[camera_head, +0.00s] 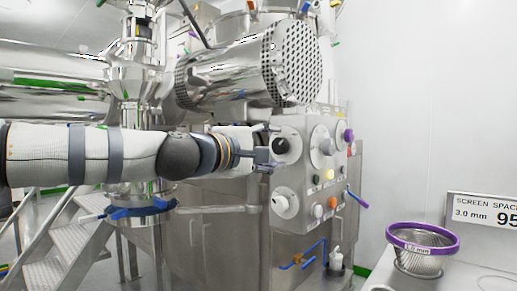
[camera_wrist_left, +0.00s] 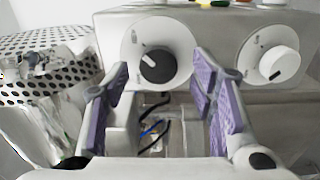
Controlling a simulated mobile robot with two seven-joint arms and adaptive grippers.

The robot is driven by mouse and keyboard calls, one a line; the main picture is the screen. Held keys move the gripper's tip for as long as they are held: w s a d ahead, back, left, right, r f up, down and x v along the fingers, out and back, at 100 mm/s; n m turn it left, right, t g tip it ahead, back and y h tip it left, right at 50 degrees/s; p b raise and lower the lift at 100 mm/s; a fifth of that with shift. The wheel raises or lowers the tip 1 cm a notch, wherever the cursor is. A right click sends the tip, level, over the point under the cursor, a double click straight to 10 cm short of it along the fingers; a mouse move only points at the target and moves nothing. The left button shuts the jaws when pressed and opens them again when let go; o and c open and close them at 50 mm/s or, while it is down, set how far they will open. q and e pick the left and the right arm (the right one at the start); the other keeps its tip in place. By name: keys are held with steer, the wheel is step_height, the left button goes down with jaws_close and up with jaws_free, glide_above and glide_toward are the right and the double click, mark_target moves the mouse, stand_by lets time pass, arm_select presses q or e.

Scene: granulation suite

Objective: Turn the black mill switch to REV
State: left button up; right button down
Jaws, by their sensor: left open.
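The black mill switch (camera_head: 281,146) is a round black knob on a white dial plate, at the upper left of the grey control panel. It also shows in the left wrist view (camera_wrist_left: 159,65), where its white pointer mark aims to the upper left. The dial's lettering is too small to read. My left gripper (camera_head: 270,150) is open just in front of the switch. In the left wrist view its purple-padded fingers (camera_wrist_left: 162,88) stand apart, with the knob beyond and between them. I see no contact. My right gripper is not in view.
A white knob (camera_head: 284,205) sits lower on the panel (camera_head: 303,182), and coloured buttons are to its right. A perforated steel drum (camera_head: 292,62) is above the panel. A purple-rimmed sieve (camera_head: 423,238) stands at the lower right.

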arm_select(q)
steer(key=v, duration=1)
steer(key=shift+s, duration=0.1)
